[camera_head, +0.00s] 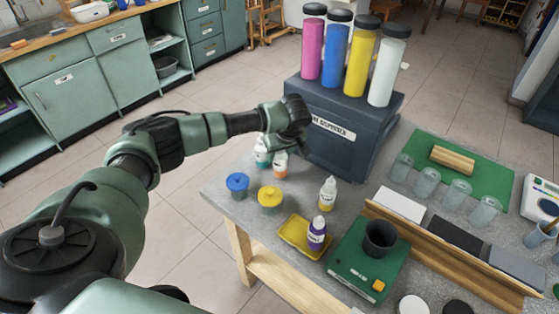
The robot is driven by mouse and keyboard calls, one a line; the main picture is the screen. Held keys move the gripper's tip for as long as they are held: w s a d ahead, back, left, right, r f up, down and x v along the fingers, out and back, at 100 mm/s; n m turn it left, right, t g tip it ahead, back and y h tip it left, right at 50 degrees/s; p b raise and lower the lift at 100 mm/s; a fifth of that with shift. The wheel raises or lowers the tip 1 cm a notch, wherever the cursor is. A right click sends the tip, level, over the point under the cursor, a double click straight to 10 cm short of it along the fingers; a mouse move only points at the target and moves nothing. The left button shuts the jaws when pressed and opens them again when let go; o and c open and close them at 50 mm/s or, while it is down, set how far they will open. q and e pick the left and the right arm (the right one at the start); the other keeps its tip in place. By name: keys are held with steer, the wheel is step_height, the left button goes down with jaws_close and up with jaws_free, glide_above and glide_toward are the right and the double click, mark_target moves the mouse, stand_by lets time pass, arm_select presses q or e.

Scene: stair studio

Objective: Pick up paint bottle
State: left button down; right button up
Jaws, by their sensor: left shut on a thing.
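My left gripper (293,137) reaches in from the left and hangs over the table's back left part, close to the dispenser's front. It is shut, with its fingertips partly hidden by its own body. Just below it stand a white-topped bottle with an orange lower part (281,166) and a teal-and-white bottle (262,153). The gripper hides part of the space around their tops, so the exact contact is unclear. A yellow-and-white bottle (327,195) stands upright further right. A purple bottle with a white cap (316,233) stands in a yellow tray (293,240). My right gripper is out of view.
A dark dispenser box (345,150) carries pink, blue, yellow and white cylinders. Blue-lidded (237,185) and yellow-lidded (270,198) jars stand at the table's left edge. A green scale (350,265) bears a dark cup (380,239). Clear cups stand on a green mat (480,165).

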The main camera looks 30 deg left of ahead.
arm_select(q)
step_height(320, 180, up, 24)
steer(key=p, duration=0.2)
steer(key=shift+f, duration=0.2)
